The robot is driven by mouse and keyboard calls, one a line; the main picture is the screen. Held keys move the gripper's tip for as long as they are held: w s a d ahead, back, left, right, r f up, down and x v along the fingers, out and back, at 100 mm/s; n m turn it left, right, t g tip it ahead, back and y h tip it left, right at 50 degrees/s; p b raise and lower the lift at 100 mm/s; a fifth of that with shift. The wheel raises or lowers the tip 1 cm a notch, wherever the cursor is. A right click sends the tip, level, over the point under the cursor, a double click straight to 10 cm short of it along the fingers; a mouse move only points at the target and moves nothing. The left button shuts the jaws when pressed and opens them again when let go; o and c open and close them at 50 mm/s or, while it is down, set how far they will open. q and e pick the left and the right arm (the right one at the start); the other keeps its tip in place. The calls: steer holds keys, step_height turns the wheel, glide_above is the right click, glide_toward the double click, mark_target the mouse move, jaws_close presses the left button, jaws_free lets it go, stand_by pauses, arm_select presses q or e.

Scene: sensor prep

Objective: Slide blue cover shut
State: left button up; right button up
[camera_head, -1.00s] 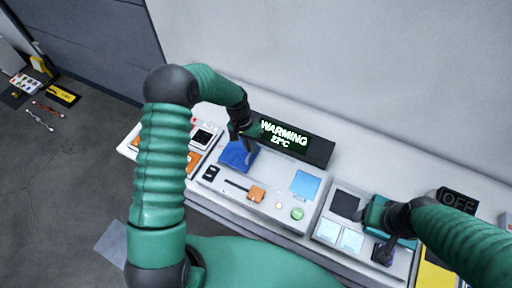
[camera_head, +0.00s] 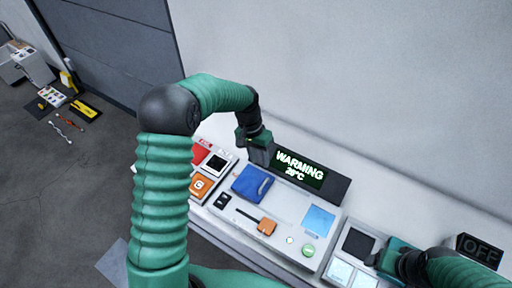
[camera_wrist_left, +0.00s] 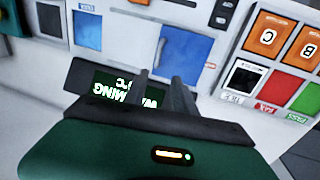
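The blue cover (camera_head: 253,184) lies flat at the upper left of the light grey panel (camera_head: 285,216); its slim raised handle shows at its right side. It also shows in the left wrist view (camera_wrist_left: 183,55), with the handle at its left edge. My left gripper (camera_head: 264,158) is above the cover's back edge, close to the display, apart from the cover. In the left wrist view its two fingers (camera_wrist_left: 163,88) stand apart with nothing between them. My right gripper (camera_head: 380,259) is low over the right-hand panel; its fingers are not clear.
A display (camera_head: 300,170) reading "WARMING" stands behind the panel. An orange slider knob (camera_head: 267,226), a green button (camera_head: 308,250) and a light blue square (camera_head: 319,219) are on the panel. Another display (camera_head: 480,250) reads "OFF" at right.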

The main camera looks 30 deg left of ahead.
arm_select(q)
step_height(320, 180, up, 7)
steer(key=a, duration=0.2)
steer(key=shift+d, duration=0.1)
steer(key=s+d+f+t+y, duration=0.1)
steer(key=s+d+f, duration=0.1)
steer(key=s, duration=0.7)
steer(key=s+d+f+t+y+b, duration=0.1)
steer(key=s+d, duration=0.3)
steer(key=s, duration=0.4)
steer(key=shift+s+f+n+t, duration=0.35)
steer(key=shift+f+n+t, duration=0.05)
steer(key=shift+f, duration=0.4)
steer(key=shift+s+d, duration=0.15)
